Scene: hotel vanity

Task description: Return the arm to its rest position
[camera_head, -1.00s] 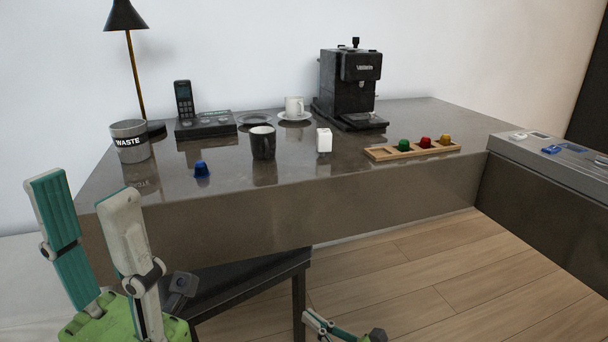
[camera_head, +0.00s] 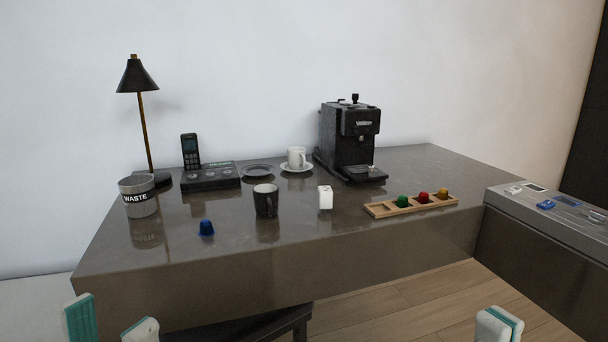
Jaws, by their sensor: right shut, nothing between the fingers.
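My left gripper (camera_head: 110,322) shows only its fingertips at the bottom left edge of the head view. Its two fingers stand apart with nothing between them, below the front of the counter (camera_head: 330,255). My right gripper (camera_head: 498,324) shows only its tips at the bottom edge, right of the middle. Its tips are together and hold nothing. It is in front of the counter, over the floor in the picture. Both arms are otherwise out of the picture.
On the counter are a blue capsule (camera_head: 206,228), a dark mug (camera_head: 266,201), a white box (camera_head: 325,198), a waste bin (camera_head: 138,196), a lamp (camera_head: 137,78), a coffee machine (camera_head: 350,140) and a wooden capsule tray (camera_head: 375,210). A stool (camera_head: 270,325) stands below.

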